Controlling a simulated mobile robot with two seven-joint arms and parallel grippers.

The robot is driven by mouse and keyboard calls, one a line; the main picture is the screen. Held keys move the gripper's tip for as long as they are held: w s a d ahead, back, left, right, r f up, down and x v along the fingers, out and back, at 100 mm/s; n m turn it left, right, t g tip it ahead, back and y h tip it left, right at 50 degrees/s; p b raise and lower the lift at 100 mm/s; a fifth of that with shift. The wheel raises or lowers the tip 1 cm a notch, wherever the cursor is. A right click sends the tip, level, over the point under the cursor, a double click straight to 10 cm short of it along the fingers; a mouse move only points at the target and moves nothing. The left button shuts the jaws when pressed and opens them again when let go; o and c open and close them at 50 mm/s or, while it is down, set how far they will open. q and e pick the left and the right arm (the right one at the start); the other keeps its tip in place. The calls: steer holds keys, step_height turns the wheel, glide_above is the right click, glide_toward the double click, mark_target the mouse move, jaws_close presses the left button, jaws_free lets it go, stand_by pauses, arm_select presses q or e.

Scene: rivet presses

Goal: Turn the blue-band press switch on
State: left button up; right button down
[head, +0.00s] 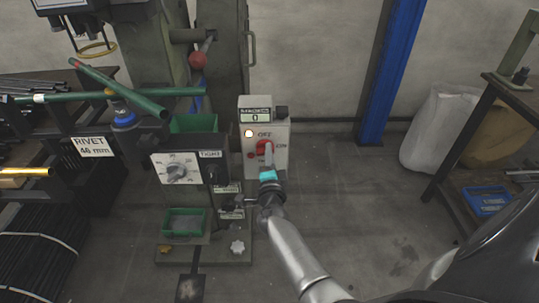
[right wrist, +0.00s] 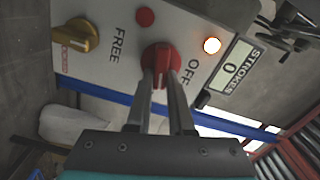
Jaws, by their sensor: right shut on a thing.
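A grey control box (head: 277,128) stands on the press, with a red rotary switch (head: 264,147) on its face. My right gripper (head: 268,163) comes up from below and its fingers meet the switch. In the right wrist view, the fingers (right wrist: 161,80) are shut on the red switch (right wrist: 160,57), one on either side. The word OFF is printed beside the switch. I cannot tell exactly where its pointer aims. A lamp (right wrist: 212,45) is lit, and the STROKES display (right wrist: 231,68) reads 0. My left gripper is out of view.
A yellow knob (right wrist: 77,35) sits near the word FREE on the same panel. A dial box (head: 180,170) stands left of the control box. A green bin (head: 184,222) lies below it. A blue post (head: 392,70) stands behind.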

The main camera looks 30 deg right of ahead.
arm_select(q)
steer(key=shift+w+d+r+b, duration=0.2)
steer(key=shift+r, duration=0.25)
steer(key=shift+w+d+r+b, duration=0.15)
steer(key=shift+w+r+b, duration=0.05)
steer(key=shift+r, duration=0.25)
arm_select(e)
steer(key=shift+f+m, duration=0.2)
steer(key=shift+m, duration=1.3)
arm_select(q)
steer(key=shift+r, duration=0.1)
arm_select(e)
steer(key=c, duration=0.8)
jaws_free()
steer(key=shift+s, duration=0.15)
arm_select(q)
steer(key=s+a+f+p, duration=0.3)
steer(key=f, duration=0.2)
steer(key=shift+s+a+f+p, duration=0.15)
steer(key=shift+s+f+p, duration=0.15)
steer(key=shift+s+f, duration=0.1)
arm_select(e)
steer(key=v, duration=1.5)
